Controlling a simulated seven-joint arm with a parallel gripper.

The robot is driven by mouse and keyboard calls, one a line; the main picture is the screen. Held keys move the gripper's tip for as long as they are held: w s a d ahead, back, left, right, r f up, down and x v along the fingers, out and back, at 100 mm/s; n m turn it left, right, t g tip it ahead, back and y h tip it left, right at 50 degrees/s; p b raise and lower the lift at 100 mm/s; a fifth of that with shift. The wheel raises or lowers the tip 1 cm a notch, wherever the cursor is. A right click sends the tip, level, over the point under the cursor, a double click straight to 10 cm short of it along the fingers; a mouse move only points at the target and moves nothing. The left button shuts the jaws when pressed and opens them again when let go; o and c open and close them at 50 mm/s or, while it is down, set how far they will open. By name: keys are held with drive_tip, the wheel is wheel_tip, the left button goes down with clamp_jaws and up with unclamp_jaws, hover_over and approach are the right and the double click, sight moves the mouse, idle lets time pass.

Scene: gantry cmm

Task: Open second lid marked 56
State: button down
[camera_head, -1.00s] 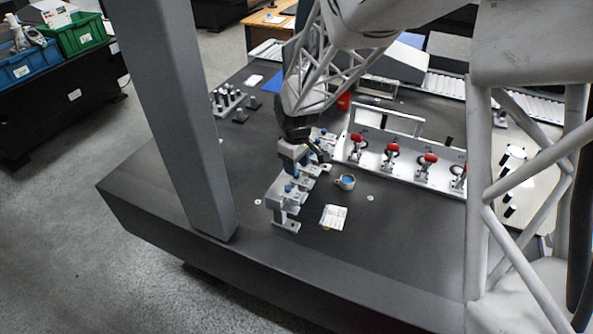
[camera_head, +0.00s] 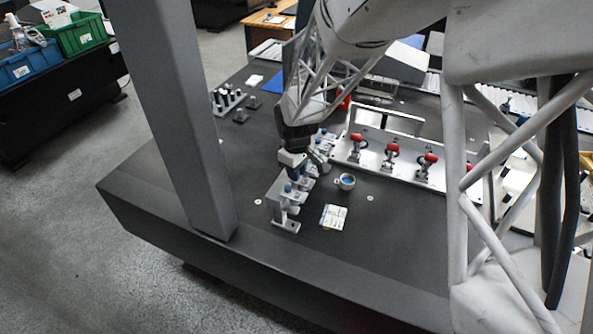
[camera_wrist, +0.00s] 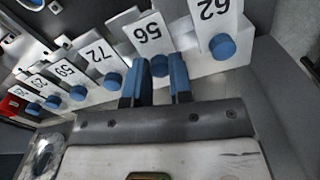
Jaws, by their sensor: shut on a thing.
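The lid marked 56 (camera_wrist: 148,36) is a white plate with a blue knob (camera_wrist: 159,66), second from the right in the wrist view, between the lids marked 62 (camera_wrist: 212,14) and 72 (camera_wrist: 100,57). My gripper (camera_wrist: 158,70) has its two blue-faced fingers on either side of the 56 knob and is shut on it. In the head view my gripper (camera_head: 291,170) is low over the near part of the lid row (camera_head: 285,221); the arm hides part of that row. I cannot tell whether the 56 lid is raised.
Further lids with blue knobs, one marked 59 (camera_wrist: 66,71), continue leftward in the wrist view. A fixture with red-handled clamps (camera_head: 391,150) stands behind.

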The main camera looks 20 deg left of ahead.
sight(283, 176)
drive_tip(key=shift+a, duration=2.2)
drive_tip(key=c, duration=1)
unclamp_jaws()
drive_tip(key=shift+r, duration=0.1)
drive_tip(key=shift+r, duration=3.85)
